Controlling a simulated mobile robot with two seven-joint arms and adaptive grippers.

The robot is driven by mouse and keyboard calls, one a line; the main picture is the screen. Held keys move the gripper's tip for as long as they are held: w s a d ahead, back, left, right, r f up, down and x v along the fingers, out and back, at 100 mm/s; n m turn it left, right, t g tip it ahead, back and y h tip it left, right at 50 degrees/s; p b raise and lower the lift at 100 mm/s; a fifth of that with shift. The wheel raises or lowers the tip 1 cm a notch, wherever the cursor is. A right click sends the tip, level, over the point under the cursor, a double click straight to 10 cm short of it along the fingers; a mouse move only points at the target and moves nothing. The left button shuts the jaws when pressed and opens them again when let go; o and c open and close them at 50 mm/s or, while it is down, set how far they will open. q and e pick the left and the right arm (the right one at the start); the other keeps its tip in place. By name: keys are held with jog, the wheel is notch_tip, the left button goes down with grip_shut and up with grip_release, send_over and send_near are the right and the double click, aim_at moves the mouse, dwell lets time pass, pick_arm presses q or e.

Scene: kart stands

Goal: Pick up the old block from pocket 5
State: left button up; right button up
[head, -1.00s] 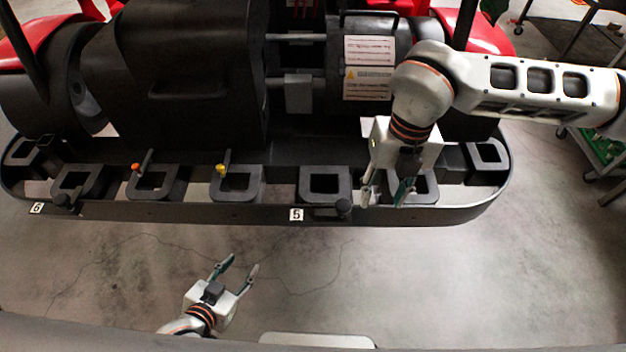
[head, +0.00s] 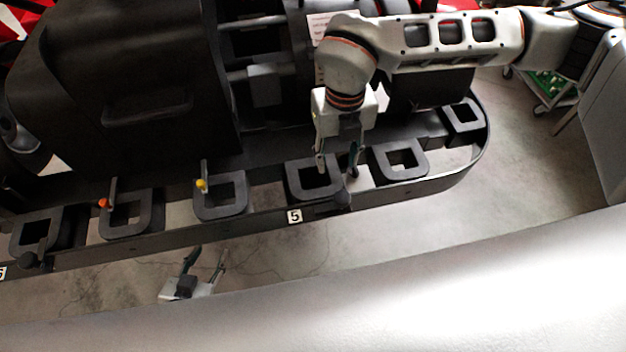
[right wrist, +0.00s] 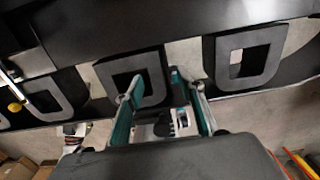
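The dark pocket-5 piece (head: 298,186), a ring-like shape with a square opening, sits on the black rail above the white label 5 (head: 294,216). I cannot tell where a block ends and the pocket begins. It shows in the right wrist view (right wrist: 107,78), just ahead of the fingers. My right gripper (head: 337,168) is open, pointing down over the right side of this piece. In the right wrist view the open fingers (right wrist: 160,90) stand apart, with no visible grip. My left gripper (head: 205,260) is open and empty, below the rail.
The large black kart body (head: 130,75) rises behind.

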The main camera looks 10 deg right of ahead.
aim_at(334, 171)
jog(key=f, duration=0.2)
jog(key=f+p, duration=0.1)
jog(key=shift+s+a+f, duration=0.3)
jog(key=shift+s, duration=0.1)
jog(key=shift+w+f, duration=0.1)
jog(key=shift+f, duration=0.5)
grip_shut()
jog(key=shift+r, duration=0.1)
